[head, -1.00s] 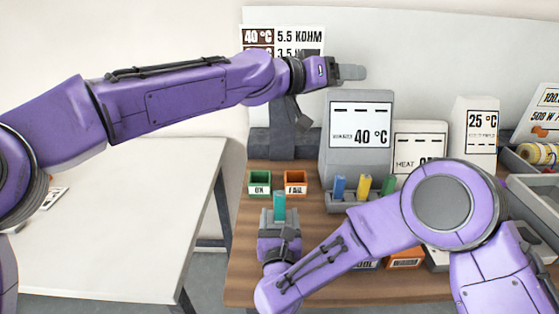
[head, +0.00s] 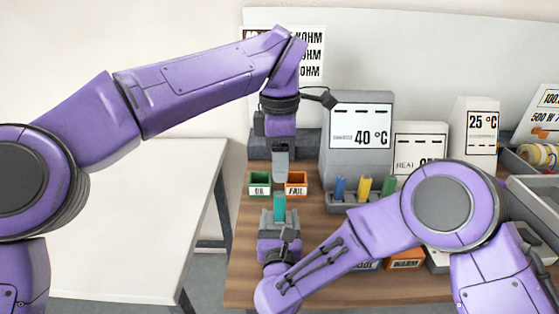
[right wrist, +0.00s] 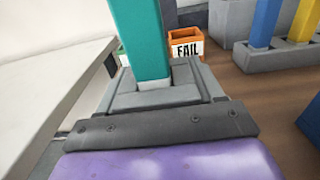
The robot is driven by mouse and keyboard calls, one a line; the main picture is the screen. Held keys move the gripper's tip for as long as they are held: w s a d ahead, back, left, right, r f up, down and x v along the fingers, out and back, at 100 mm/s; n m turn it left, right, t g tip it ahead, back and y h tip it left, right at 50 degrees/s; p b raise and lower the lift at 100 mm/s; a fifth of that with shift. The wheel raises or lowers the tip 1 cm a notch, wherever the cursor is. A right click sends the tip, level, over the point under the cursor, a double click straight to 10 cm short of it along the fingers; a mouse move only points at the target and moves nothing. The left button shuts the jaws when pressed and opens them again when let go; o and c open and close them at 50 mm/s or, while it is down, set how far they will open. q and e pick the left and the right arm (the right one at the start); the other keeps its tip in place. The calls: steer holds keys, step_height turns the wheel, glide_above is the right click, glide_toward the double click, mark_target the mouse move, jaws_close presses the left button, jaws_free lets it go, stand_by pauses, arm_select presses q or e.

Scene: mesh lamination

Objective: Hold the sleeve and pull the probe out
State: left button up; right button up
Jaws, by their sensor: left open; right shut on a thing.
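A teal upright piece, which I take for the sleeve (head: 279,208), stands in my right gripper (head: 279,222). In the right wrist view the teal sleeve (right wrist: 140,35) rises between the grey jaws of my right gripper (right wrist: 152,88), which are shut on it. I cannot make out a separate probe in it. My left gripper (head: 280,175) points down just above the sleeve's top in the head view. It is open and empty; a small gap shows between it and the sleeve.
Behind are a green OK bin (head: 259,187) and an orange FAIL bin (head: 296,186), also in the wrist view (right wrist: 185,48). A grey rack (head: 350,207) holds blue, yellow and green pieces before the 40 °C unit (head: 358,165). A white table (head: 110,230) stands left, bare in the middle.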

mark_target(280, 194)
arm_select(q)
steer(key=shift+s+f, duration=0.15)
steer(key=shift+f, duration=0.1)
step_height(280, 194, down, 12)
steer(key=shift+r, duration=0.2)
jaws_close()
steer(key=c, duration=0.9)
jaws_free()
jaws_close()
steer(key=shift+r, duration=0.2)
steer(key=shift+r, duration=3.6)
